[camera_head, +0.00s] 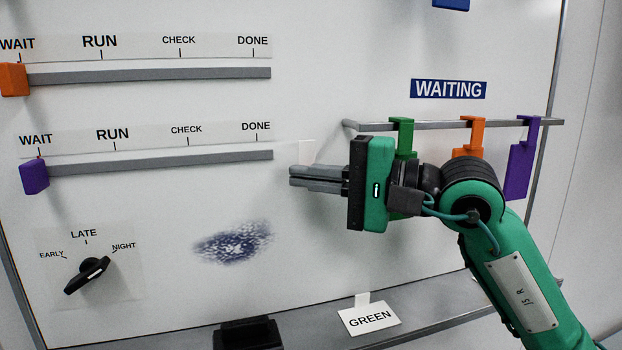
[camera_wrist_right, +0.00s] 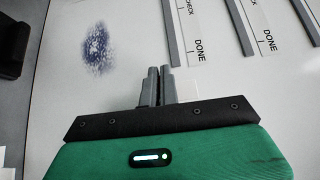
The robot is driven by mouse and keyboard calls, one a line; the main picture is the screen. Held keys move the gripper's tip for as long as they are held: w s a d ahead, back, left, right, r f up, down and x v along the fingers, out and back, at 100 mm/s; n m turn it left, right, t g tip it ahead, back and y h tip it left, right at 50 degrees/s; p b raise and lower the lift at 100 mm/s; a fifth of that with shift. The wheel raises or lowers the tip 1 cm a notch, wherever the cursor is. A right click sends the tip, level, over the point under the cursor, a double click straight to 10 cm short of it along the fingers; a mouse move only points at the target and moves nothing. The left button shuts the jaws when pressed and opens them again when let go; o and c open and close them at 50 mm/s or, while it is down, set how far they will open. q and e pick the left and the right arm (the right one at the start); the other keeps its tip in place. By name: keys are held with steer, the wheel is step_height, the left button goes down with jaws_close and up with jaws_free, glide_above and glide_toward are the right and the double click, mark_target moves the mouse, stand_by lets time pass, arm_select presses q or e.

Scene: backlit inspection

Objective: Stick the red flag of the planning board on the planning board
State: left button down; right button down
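The planning board (camera_head: 330,240) is the large white panel filling most of the head view. No red flag shows in either view. My right gripper (camera_head: 293,176) is in front of the middle of the board, fingers pointing left, just below the right end of the lower slider rail. In the right wrist view its two fingers (camera_wrist_right: 160,72) lie almost together, with only a thin dark gap and nothing seen between them. A small pale patch (camera_head: 306,152) shows behind the fingers; I cannot tell what it is. My left gripper is not in view.
Green (camera_head: 402,134), orange (camera_head: 470,136) and purple (camera_head: 521,160) tags hang on a rail under the WAITING label (camera_head: 448,89). Two slider rails and a black knob (camera_head: 87,275) are at left. A ledge below carries a GREEN card (camera_head: 369,316) and a black block (camera_head: 247,334).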

steer(key=shift+w+a, duration=0.1)
steer(key=shift+w, duration=0.2)
stand_by(0.4)
steer(key=shift+w+a, duration=0.2)
steer(key=shift+w, duration=0.5)
steer(key=c, duration=1.6)
jaws_free()
steer(key=shift+s, duration=0.1)
